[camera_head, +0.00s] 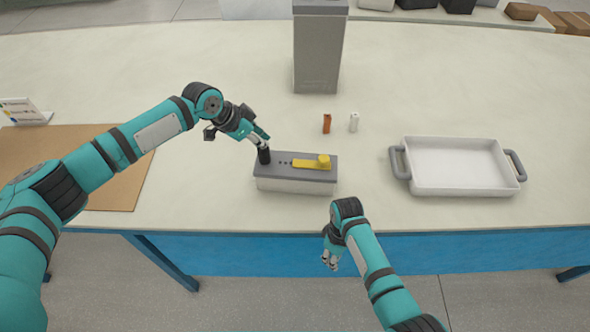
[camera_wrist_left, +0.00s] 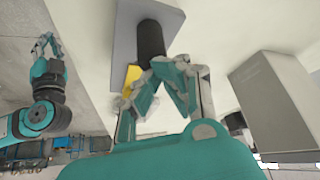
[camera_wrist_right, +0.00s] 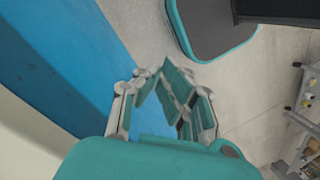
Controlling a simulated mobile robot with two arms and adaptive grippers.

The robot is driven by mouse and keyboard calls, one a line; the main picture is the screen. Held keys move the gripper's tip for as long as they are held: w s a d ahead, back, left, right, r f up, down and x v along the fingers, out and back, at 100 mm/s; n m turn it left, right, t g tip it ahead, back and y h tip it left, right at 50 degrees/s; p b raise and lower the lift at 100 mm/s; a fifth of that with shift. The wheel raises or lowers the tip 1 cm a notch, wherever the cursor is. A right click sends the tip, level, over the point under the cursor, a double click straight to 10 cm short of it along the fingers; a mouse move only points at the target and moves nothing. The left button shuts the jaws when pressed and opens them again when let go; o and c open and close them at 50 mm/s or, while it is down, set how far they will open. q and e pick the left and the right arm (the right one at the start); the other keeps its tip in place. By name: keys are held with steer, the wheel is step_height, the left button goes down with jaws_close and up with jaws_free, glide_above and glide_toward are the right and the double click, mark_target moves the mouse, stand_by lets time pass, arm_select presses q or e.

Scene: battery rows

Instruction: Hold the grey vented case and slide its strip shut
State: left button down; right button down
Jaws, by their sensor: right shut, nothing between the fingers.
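The grey vented case (camera_head: 296,184) stands on the table near its front edge, with a dark grey top and a lighter body. A yellow strip (camera_head: 308,165) with a raised round knob at its right end lies on the top. Small dark spots show on the top left of the strip. A black post (camera_head: 264,156) stands upright at the case's left end. My left gripper (camera_head: 258,145) is shut on this post, also seen in the left wrist view (camera_wrist_left: 151,40). My right gripper (camera_head: 329,262) is shut and empty, in front of the table edge, below the case.
A white tray with grey handles (camera_head: 462,191) stands to the right. A tall grey box (camera_head: 317,60) is further back. A brown mat (camera_head: 120,190) lies at left, under my left arm.

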steer(key=w+a+r+n, duration=0.2)
steer(key=w+r, duration=0.2)
steer(key=r, duration=0.4)
step_height(320, 180, up, 19)
steer(key=t+y, duration=0.4)
steer(key=t, duration=0.1)
glide_above(321, 159)
steer(key=d, duration=0.1)
steer(key=shift+d+r+n, duration=0.2)
steer(key=shift+n, duration=0.1)
steer(key=shift+f, duration=2.15)
steer(key=shift+f, duration=0.45)
steer(key=shift+a, duration=0.65)
steer(key=shift+w+a+f, duration=0.1)
steer(key=shift+a+f, duration=0.05)
steer(key=shift+a, duration=0.7)
steer(key=shift+w+a+f, duration=0.1)
steer(key=shift+a, duration=0.7)
steer(key=shift+r, duration=2.55)
